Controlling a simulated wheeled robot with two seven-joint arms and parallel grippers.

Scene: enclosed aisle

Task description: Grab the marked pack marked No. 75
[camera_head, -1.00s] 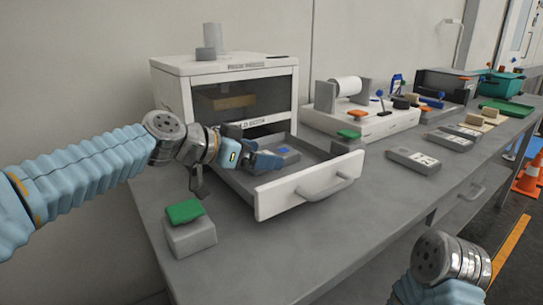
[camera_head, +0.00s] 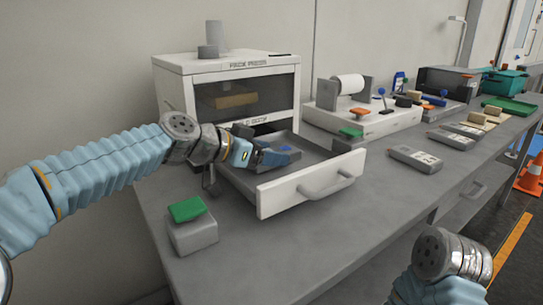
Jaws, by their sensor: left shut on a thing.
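A pack with a blue patch (camera_head: 286,149) is in the open drawer (camera_head: 305,187) of the white cabinet (camera_head: 235,100). No number on it can be read. My left gripper (camera_head: 277,158) reaches into the drawer from the left. Its fingers are shut on the pack and hide part of it. I cannot tell if the pack is lifted off the drawer floor. My right arm's wrist shows at the lower right, but its gripper is not in view.
A grey block with a green top (camera_head: 190,222) stands on the grey bench left of the drawer. A white roll unit (camera_head: 361,118) stands right of the cabinet. Grey handheld devices (camera_head: 414,158) lie on the bench to the right. The bench front is clear.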

